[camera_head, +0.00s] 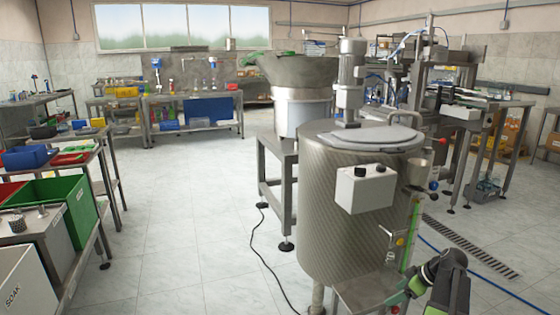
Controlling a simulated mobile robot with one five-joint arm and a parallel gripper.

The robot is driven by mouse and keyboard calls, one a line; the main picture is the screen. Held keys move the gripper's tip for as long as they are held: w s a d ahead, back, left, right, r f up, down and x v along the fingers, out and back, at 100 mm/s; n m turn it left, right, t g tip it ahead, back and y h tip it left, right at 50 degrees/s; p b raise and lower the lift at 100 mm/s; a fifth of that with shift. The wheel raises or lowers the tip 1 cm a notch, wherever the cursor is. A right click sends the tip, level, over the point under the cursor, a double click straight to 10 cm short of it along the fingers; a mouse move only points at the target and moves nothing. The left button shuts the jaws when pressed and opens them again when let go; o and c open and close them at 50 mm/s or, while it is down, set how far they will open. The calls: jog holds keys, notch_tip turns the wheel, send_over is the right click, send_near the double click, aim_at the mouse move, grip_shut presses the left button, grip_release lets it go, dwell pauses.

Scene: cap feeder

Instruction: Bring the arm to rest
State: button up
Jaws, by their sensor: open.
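Part of my arm, black and grey with green bands, shows at the bottom right, in front of the lower right side of a large metal drum. It is bent, and its lower part runs out of the bottom edge. I cannot make out any gripper fingers.
The metal drum (335,215) with a grey lid (375,138) and white control box (365,189) stands close. A hopper (300,75) is behind it. Green bin (72,205) and a white SOAK box (25,285) are at left. The floor (195,240) between is clear, except for a black cable.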

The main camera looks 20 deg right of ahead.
jog(key=w+a+f+n+g, duration=0.1)
jog(key=w+a, duration=0.3)
jog(key=a, duration=0.7)
jog(key=w+a+n+g, duration=0.1)
jog(key=w+a+n, duration=0.15)
jog(key=a, duration=0.85)
jog(key=w+a+f+n+g, duration=0.1)
jog(key=w+a, duration=0.4)
jog(key=a, duration=0.7)
jog(key=s+a+f+m+g+h, duration=0.1)
jog(key=s+a+m, duration=0.15)
jog(key=a, duration=0.45)
jog(key=s+a+f+m+g+h, duration=0.1)
jog(key=s+a, duration=0.2)
jog(key=a, duration=0.5)
jog(key=s+d+r+m+h+p, duration=0.1)
jog(key=r+m+p, duration=0.5)
jog(key=r+p, duration=2.6)
jog(key=shift+s+d+r+m+g, duration=0.15)
jog(key=shift+s+d+m+g, duration=0.25)
jog(key=shift+d, duration=0.75)
